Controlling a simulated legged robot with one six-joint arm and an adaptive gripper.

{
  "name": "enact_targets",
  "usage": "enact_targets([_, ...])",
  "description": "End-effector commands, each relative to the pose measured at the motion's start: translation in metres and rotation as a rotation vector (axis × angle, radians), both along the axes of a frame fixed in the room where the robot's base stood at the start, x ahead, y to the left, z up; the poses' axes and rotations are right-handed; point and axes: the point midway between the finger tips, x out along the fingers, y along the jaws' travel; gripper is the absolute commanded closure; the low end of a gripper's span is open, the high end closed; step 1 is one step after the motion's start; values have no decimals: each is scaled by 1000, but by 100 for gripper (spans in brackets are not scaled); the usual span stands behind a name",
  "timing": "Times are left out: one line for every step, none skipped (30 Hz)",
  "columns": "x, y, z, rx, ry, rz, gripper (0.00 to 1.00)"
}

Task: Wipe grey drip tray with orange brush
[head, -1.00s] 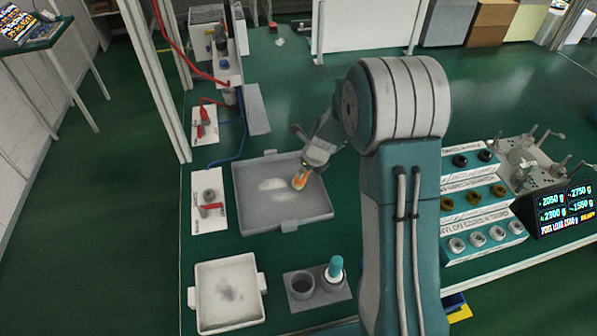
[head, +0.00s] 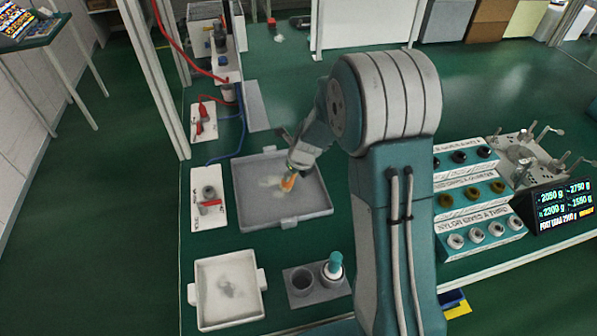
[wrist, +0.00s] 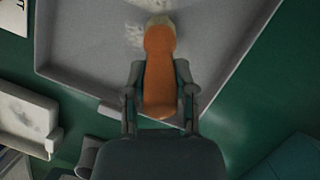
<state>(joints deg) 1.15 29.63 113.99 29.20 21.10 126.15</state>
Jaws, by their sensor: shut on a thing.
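The grey drip tray (head: 300,212) lies on the green bench, with a pale smeared patch (head: 268,182) on its floor left of the brush. My gripper (wrist: 160,92) is shut on the orange brush (wrist: 160,75), its fingers on both sides of the handle. In the head view the orange brush (head: 288,182) is over the middle of the tray, tilted, its head down at or close to the tray floor. In the wrist view the pale brush head points toward whitish marks on the grey floor; I cannot tell whether it touches.
A white tray (head: 203,318) with a dark smudge stands in front. A grey holder (head: 302,300) with two cups, one with a teal-topped item (head: 334,262), is beside it. Racks of rings (head: 470,215) and a display (head: 566,208) stand at right.

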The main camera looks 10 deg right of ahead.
Motion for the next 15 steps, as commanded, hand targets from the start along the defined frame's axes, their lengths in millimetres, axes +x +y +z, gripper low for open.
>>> enact_targets([0,1,0,0,0,0,100])
enact_targets([0,1,0,0,0,0,100])
enact_targets([0,3,0,0,0,1,100])
enact_targets([0,4,0,0,0,1,100])
enact_targets([0,6,0,-1,0,2,100])
enact_targets([0,10,0,0,1,2,100])
enact_targets([0,12,0,0,1,2,100])
enact_targets([0,15,0,0,1,2,100])
enact_targets([0,18,0,0,1,2,100])
enact_targets([0,20,0,0,0,2,100])
enact_targets([0,22,0,1,0,1,100])
enact_targets([0,25,0,0,0,2,100])
enact_targets([0,28,0,-1,1,3,100])
enact_targets([0,30,0,-1,1,3,100])
enact_targets([0,33,0,0,1,2,100])
